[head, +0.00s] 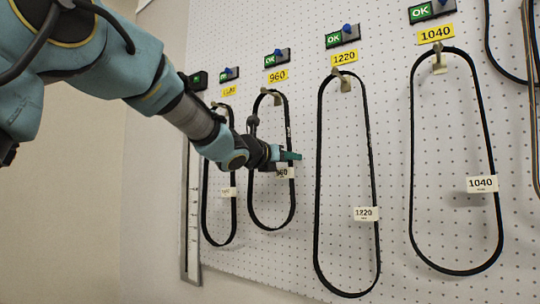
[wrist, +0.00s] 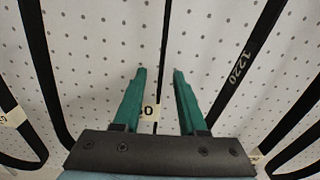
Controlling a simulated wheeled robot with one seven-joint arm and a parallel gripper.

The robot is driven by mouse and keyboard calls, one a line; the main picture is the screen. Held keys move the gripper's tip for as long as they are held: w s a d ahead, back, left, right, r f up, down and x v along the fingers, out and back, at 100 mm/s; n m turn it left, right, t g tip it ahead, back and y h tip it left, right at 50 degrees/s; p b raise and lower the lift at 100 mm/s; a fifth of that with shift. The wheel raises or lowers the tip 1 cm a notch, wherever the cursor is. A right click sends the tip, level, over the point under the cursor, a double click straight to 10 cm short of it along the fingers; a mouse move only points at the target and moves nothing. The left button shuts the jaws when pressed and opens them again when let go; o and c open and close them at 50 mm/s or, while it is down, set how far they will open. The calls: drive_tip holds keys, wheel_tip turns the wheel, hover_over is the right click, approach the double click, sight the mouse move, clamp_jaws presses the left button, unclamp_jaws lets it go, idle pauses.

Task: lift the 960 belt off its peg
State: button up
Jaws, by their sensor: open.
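The 960 belt (head: 288,120) is a long black loop hanging from its peg (head: 267,92) under the yellow 960 label (head: 278,76). Its white tag (head: 285,173) is partly hidden by my gripper. My gripper (head: 292,156) has green fingers and is at the belt's right strand, about halfway up the loop. In the wrist view my gripper (wrist: 157,72) is open, with a thin black strand (wrist: 164,40) running between the fingers. Part of a white tag (wrist: 149,111) shows behind the fingers. I cannot tell whether either finger touches the strand.
The 1220 belt (head: 319,170) hangs to the right, its strand (wrist: 243,70) close to my right finger in the wrist view. The 1040 belt (head: 412,160) hangs farther right. A smaller belt (head: 204,205) hangs at left. Green OK indicators (head: 277,58) sit above the labels on the white pegboard (head: 390,40).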

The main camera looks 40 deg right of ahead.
drive_tip(key=shift+w+d, duration=0.1)
drive_tip(key=shift+d, duration=0.25)
drive_tip(key=shift+c, duration=0.2)
clamp_jaws()
idle(1.0)
